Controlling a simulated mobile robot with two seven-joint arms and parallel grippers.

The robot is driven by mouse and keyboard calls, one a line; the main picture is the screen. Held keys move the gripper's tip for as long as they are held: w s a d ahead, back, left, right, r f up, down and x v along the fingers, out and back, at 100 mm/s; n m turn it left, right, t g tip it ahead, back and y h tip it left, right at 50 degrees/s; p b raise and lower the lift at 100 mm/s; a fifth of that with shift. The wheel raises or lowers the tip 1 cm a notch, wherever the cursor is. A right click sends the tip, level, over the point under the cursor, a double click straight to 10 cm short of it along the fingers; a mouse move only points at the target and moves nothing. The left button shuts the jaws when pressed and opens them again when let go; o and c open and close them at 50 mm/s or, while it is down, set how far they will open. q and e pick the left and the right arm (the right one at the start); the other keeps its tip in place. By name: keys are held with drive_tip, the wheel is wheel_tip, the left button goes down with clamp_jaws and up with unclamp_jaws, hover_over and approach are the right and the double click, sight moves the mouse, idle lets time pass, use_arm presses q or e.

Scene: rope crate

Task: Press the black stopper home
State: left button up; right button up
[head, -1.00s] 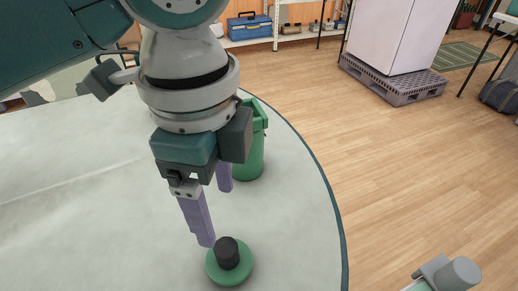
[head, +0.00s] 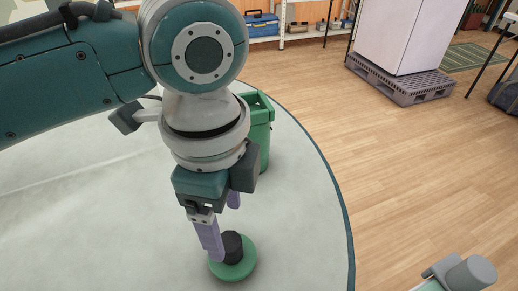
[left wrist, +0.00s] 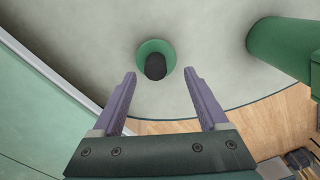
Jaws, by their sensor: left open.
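The black stopper (head: 233,245) is a short dark cylinder that stands up from the middle of a round green base (head: 245,270) on the pale round table. The stopper (left wrist: 155,68) and green base (left wrist: 146,46) also show in the left wrist view, between the fingertips. My left gripper (head: 228,236) is open, pointing down. Its near lilac finger is close to the stopper's left side in the head view, and the far finger is partly hidden behind the wrist. I cannot tell whether either finger touches the stopper.
A green bin-like container (head: 262,130) stands on the table (head: 310,220) behind the left gripper; it also shows at upper right in the left wrist view (left wrist: 285,48). The table's curved edge lies to the right. Beyond are wood floor and a pallet (head: 400,85).

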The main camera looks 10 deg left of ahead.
sight(227, 241)
use_arm(q)
drive_tip(key=f, duration=0.1)
drive_tip(key=f+b, duration=0.1)
drive_tip(key=f, duration=0.2)
drive_tip(key=shift+s+d+f, duration=0.1)
drive_tip(key=shift+s+f, duration=0.25)
drive_tip(key=shift+f, duration=0.05)
drive_tip(key=shift+r, duration=0.1)
clamp_jaws()
